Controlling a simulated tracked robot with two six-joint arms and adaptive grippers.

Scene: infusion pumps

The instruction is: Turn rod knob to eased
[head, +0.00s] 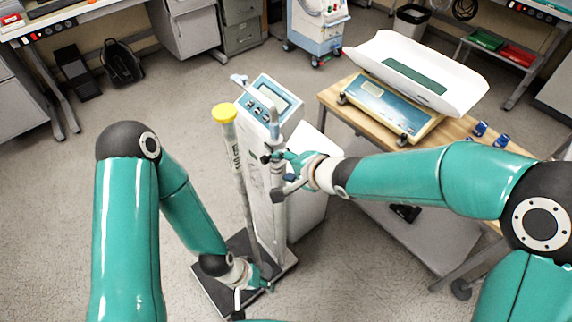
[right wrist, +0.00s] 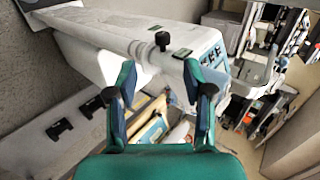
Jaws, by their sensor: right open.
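The white column scale (head: 262,205) stands upright on a dark base plate, with a display head (head: 268,102) on top. A small black knob (right wrist: 162,39) sticks out from its pale column in the right wrist view. My right gripper (head: 277,172) is at the upper column, just below the display head. In the right wrist view my right gripper (right wrist: 158,78) is open and empty, and the knob shows beyond and between its fingertips, apart from them. My left gripper (head: 258,284) is low beside the column, over the base plate; its jaws are too small to read.
A wooden table (head: 455,128) with a baby scale (head: 415,75) and several small blue items is to the right, under my right arm. Open floor (head: 60,220) lies to the left.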

